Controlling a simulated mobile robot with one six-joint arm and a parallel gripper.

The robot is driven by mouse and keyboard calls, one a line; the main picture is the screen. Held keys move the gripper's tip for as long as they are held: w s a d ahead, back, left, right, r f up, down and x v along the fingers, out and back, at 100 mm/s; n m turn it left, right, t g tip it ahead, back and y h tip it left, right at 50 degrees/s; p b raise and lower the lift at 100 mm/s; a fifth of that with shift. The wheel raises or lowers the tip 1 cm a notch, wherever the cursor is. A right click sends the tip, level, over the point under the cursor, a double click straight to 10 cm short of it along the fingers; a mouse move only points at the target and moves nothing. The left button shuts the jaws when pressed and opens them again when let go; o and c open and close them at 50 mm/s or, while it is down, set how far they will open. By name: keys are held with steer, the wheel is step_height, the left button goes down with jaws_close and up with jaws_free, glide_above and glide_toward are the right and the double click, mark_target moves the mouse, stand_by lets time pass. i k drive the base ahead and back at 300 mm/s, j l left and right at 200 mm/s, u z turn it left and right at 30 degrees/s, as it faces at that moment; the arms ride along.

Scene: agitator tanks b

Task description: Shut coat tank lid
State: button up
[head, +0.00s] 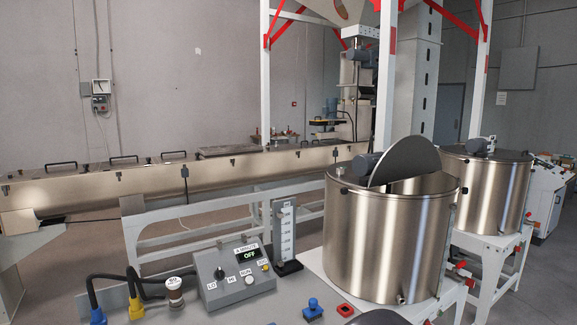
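A steel cylindrical tank (385,240) stands at the front right on a white frame. Its half-round lid (405,160) is raised and tilted up, leaving part of the tank top open. I see no label that tells which one is the coat tank. My gripper does not show in the head view.
A grey control box (233,277) with a display reading OFF stands left of the front tank, beside a white-scaled upright gauge (286,235). Blue and red fittings (313,309) lie in front. A long steel trough (110,180) runs behind. White posts with red braces rise behind the tanks.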

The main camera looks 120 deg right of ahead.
mark_target(413, 155)
steer(key=i+l+z, duration=0.3)
steer(key=z, duration=0.15)
steer(key=i+l+z, duration=0.15)
steer(key=i+z, duration=0.7)
steer(key=i+j+z, duration=0.15)
steer(key=i+z, duration=0.3)
steer(key=i+j+z, duration=0.3)
steer(key=i+z, duration=0.15)
steer(key=i+j+z, duration=0.45)
steer(key=i+l+z, duration=0.15)
steer(key=i+z, duration=0.2)
steer(key=i, duration=0.2)
steer(key=i+z, duration=0.3)
steer(key=i, duration=0.25)
steer(key=i+j+z, duration=0.2)
steer(key=i+z, duration=0.15)
steer(key=i, duration=0.2)
steer(key=i+j+z, duration=0.35)
steer(key=i, duration=0.2)
steer(key=i+j+z, duration=0.35)
steer(key=i+l+z, duration=0.3)
steer(key=z, duration=0.15)
steer(key=i+l+z, duration=0.25)
steer(key=z, duration=0.15)
steer(key=i+l+z, duration=0.1)
steer(key=i+z, duration=0.8)
steer(key=i+j+z, duration=0.15)
steer(key=z, duration=0.25)
steer(key=i+j+z, duration=0.3)
steer(key=i+z, duration=0.15)
